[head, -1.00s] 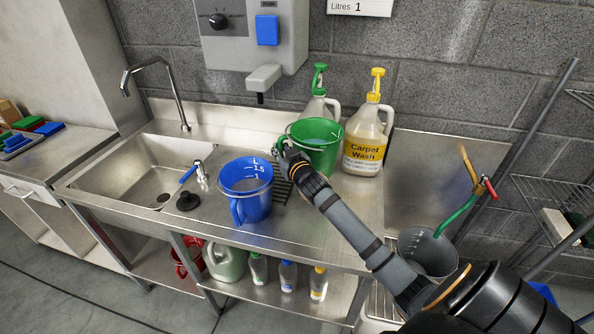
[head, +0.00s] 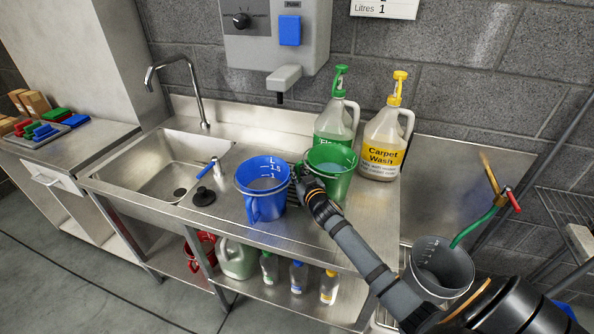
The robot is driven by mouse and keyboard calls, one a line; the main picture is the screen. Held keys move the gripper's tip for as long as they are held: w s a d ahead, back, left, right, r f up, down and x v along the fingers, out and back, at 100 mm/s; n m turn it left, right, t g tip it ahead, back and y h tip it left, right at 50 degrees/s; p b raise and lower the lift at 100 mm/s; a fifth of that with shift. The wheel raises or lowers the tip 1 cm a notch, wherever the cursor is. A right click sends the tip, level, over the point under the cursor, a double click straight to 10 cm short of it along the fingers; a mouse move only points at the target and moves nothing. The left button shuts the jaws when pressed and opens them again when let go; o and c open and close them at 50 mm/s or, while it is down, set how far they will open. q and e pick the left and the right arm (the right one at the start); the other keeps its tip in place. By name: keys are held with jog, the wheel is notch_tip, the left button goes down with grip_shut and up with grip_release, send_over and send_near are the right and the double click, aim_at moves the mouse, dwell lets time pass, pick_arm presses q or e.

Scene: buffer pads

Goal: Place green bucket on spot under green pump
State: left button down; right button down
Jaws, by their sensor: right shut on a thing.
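The green bucket (head: 336,180) is at the right part of the steel counter, in front of the bottle with the green pump (head: 340,76). It looks upright, and I cannot tell whether its base touches the counter. My right gripper (head: 305,178) is shut on the left side of the green bucket. The gripper and forearm cover part of the bucket's lower left. The green-pump bottle's body (head: 337,120) stands behind the bucket, partly hidden by it. My left gripper is not in view.
A blue bucket (head: 262,180) stands close to the left of my right gripper. A yellow-pump Carpet Wash bottle (head: 384,140) stands to the right of the green bucket. The sink (head: 165,165) is at the left. A grey bucket (head: 443,265) sits at the lower right.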

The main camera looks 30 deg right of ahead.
aim_at(324, 176)
jog(key=shift+r, duration=0.15)
jog(key=c, duration=1.7)
grip_release()
jog(key=o, duration=0.4)
jog(key=shift+a, duration=0.1)
jog(key=s+b, duration=0.1)
jog(key=s, duration=0.3)
jog(key=s+a+b, duration=0.1)
jog(key=s, duration=0.3)
jog(key=s+r, duration=0.1)
jog(key=s, duration=0.3)
jog(key=shift+a+b, duration=0.4)
